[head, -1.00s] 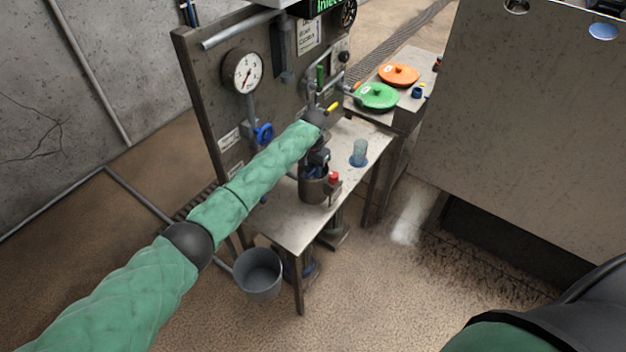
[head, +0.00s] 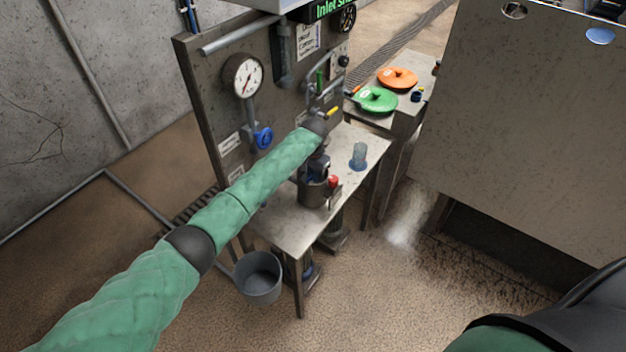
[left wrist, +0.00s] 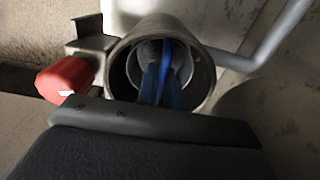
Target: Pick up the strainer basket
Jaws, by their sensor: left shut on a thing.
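The strainer basket (left wrist: 150,52) shows in the left wrist view as a light grey, round-walled insert inside a dark metal housing (left wrist: 203,80), with a thin blue handle (left wrist: 167,58) rising from it. My left gripper (left wrist: 160,82) reaches into the housing mouth, its blue fingers shut on the handle. In the head view my left gripper (head: 318,168) is over the open housing (head: 312,192) on the metal bench; the basket is hidden there. The basket's lower part is hidden inside the housing. My right gripper is not in view.
A red knob (left wrist: 62,80) sits beside the housing. A translucent bluish cylinder (head: 359,154) stands to its right on the bench (head: 290,232). A gauge panel (head: 205,90) rises behind. A grey bucket (head: 258,280) is below. Green (head: 376,100) and orange (head: 397,77) lids lie farther back.

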